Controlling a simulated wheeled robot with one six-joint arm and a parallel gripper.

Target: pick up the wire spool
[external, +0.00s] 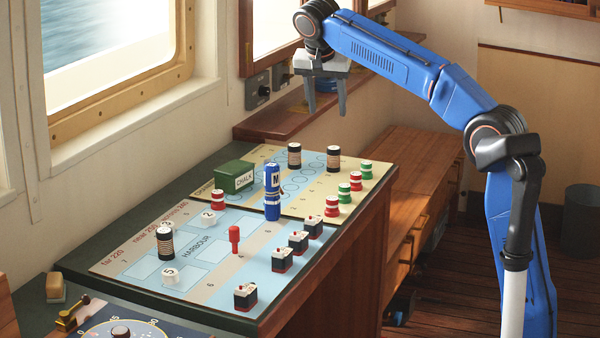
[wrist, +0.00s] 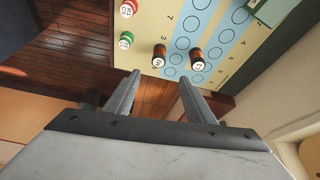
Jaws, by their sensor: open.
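Three dark cylinders with copper-brown bands look like wire spools; I cannot tell which one is meant. Two stand upright near the far edge of the chart board, a left spool (external: 294,156) and a right spool (external: 333,158). In the wrist view two banded spools also show, one (wrist: 159,56) and another (wrist: 197,60), beyond the fingertips. The third spool (external: 165,243) stands at the near left of the board. My gripper (external: 327,112) is open and empty, fingers pointing down, above the board's far end. Its fingers also show in the wrist view (wrist: 160,78).
A green chalk box (external: 233,177) stands left of the far spools, a blue bottle-like piece (external: 272,190) nearer. Red and green buoys (external: 343,190) line the right edge, with several dark block pieces (external: 282,260) nearer. A wooden ledge (external: 285,120) and wall lie behind.

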